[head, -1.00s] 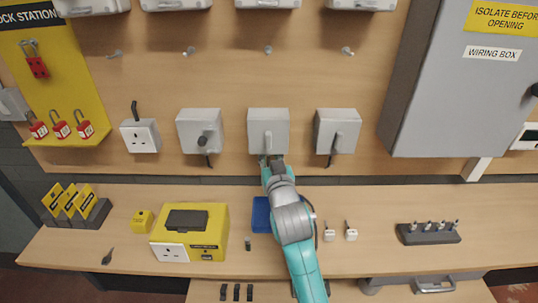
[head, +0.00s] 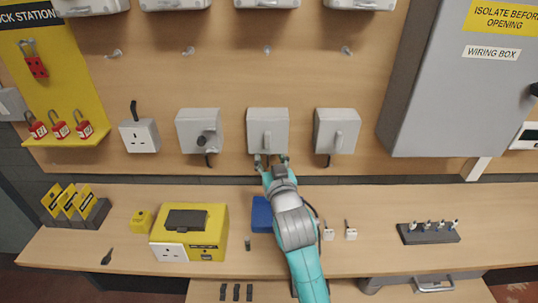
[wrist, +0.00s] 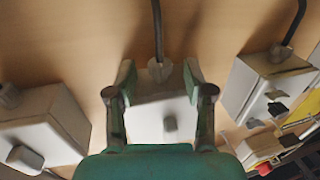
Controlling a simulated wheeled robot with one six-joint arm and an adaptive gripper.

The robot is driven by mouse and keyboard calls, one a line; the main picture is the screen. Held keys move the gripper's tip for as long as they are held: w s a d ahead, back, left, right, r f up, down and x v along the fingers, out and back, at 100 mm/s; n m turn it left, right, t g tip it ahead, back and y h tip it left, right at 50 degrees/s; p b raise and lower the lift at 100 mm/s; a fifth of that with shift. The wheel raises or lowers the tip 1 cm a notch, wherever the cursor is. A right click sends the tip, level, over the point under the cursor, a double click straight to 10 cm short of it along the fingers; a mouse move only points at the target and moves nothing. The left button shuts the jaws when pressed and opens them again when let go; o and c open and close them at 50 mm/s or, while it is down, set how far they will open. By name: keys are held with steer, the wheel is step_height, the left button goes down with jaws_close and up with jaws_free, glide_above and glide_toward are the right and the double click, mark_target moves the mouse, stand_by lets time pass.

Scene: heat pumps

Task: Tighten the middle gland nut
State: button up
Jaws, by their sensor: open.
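The middle grey box (head: 268,128) hangs on the wooden wall panel, with a lever on its front. Its gland nut (wrist: 159,71) is a small grey fitting on the edge where a dark cable (wrist: 157,25) comes out. My gripper (head: 271,160) is just below the box in the head view, with its fingers spread. In the wrist view the open fingers (wrist: 160,80) stand one on each side of the gland nut, with a gap on both sides. In the head view my gripper largely hides the nut.
Similar boxes hang to the left (head: 198,131) and right (head: 337,131), each with a cable below. A blue bin (head: 262,214) and a yellow case (head: 190,230) stand on the bench (head: 380,205) below. A large grey wiring box (head: 450,90) is at the right.

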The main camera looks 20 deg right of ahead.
steer(key=s+a, duration=0.1)
steer(key=s, duration=0.9)
steer(key=shift+s, duration=0.25)
